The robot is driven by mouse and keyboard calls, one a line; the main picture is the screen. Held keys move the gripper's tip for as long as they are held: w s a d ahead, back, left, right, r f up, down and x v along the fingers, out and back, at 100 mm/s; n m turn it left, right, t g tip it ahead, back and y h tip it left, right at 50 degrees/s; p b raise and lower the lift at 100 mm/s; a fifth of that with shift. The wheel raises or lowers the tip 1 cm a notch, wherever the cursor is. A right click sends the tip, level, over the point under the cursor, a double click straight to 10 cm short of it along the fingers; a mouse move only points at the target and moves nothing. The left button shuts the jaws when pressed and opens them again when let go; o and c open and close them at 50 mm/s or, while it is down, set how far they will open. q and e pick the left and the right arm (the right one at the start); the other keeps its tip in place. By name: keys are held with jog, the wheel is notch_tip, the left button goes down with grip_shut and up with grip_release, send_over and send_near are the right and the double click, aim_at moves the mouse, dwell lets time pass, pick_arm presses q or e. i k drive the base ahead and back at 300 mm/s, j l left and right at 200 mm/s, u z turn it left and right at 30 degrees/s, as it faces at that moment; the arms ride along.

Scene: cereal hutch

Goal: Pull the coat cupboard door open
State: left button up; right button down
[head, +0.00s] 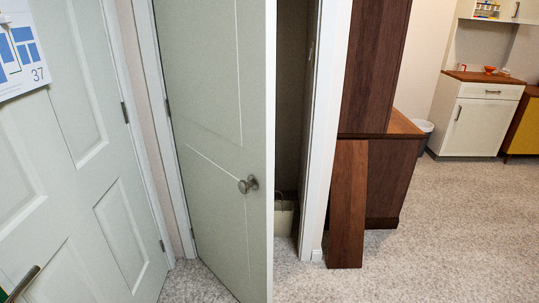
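The pale green cupboard door (215,130) stands in the middle of the head view, hinged on its left side. It is partly open, with its free edge (270,150) swung out from the white frame (323,130) on the right. A round metal knob (248,185) sits near the free edge, and nothing is on it. Through the gap the dark cupboard inside (290,100) shows, with a pale bag or box (284,215) on its floor. The door hides the rest of the inside. Neither of my grippers is in view.
Another panelled door (85,170) with a lever handle (22,284) and a sheet marked 37 (20,50) is at left. A brown board (347,205) leans by dark wooden furniture (390,180). A white cabinet (475,120) stands far right. Carpet (430,240) is clear at right.

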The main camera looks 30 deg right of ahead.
aim_at(218, 57)
jog(key=i+l, duration=0.15)
jog(key=l, duration=0.2)
jog(key=i+l, duration=0.15)
jog(key=l, duration=0.2)
jog(key=i+l, duration=0.15)
jog(key=l, duration=0.2)
jog(key=i+l+u, duration=0.1)
jog(key=l, duration=0.25)
